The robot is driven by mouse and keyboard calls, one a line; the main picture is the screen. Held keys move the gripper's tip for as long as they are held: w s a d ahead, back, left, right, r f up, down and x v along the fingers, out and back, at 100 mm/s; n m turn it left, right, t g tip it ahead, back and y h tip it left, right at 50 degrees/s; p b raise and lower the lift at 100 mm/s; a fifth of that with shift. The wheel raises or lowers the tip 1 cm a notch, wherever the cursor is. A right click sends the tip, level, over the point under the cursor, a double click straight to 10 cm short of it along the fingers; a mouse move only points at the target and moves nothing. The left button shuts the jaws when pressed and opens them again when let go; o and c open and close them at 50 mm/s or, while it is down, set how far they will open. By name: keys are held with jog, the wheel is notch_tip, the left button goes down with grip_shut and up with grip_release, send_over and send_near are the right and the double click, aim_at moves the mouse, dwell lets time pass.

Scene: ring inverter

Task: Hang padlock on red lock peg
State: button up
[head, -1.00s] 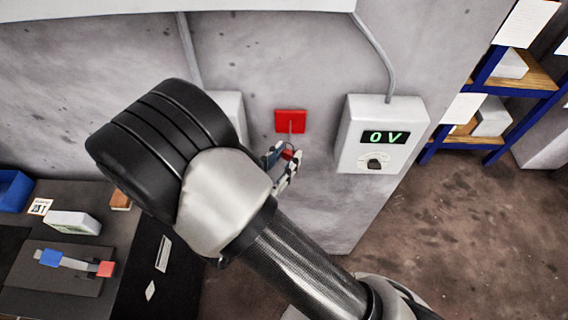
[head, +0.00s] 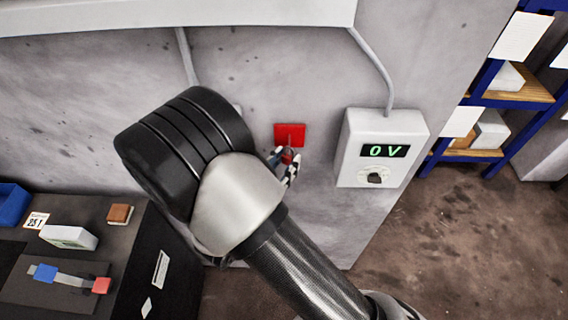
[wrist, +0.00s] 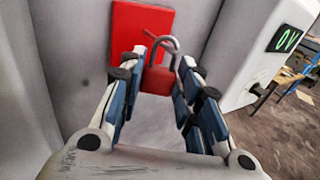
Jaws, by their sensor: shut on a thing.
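The padlock has a red body (wrist: 158,80) and a grey shackle (wrist: 163,46) that points up. My gripper (wrist: 160,68) is shut on the padlock body, one finger on each side, in front of the wall. The head view shows my gripper (head: 284,161) and part of the padlock just below the red plate (head: 289,132). In the wrist view, the red lock peg (wrist: 150,34) sticks out from the red plate (wrist: 133,42). Its end is at the top of the shackle; I cannot tell whether it passes through the loop.
A white box with a "0 V" display (head: 384,148) and a dial hangs to the right of the plate. A dark table (head: 130,245) with small items stands at lower left. Blue shelves (head: 505,101) stand at far right. My arm hides part of the wall.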

dwell(0.3)
jog(key=o, duration=1.2)
jog(key=f+v, duration=0.1)
jog(key=v, duration=1.1)
jog(key=s+d+r+m+g+h+b, duration=0.1)
jog(key=d+m+g+b, duration=0.2)
jog(key=d+m+g, duration=0.4)
jog(key=s+d+r+m+g+h+b, duration=0.1)
jog(key=d+m+g+h+b, duration=0.15)
jog(key=d+m, duration=0.45)
jog(key=s+d+m+y+b, duration=0.2)
jog(key=s+m+y+b, duration=0.1)
jog(key=m+y, duration=0.1)
jog(key=s+d+m+y+b, duration=0.2)
jog(key=s+m+y+b, duration=0.1)
jog(key=m, duration=0.3)
jog(key=s+d+m+y+b, duration=0.2)
jog(key=s+m+y+b, duration=0.1)
jog(key=m+y, duration=0.2)
jog(key=shift+s+f+m+g+y, duration=0.25)
jog(key=shift+f+m+y, duration=0.05)
jog(key=shift+f+y, duration=0.05)
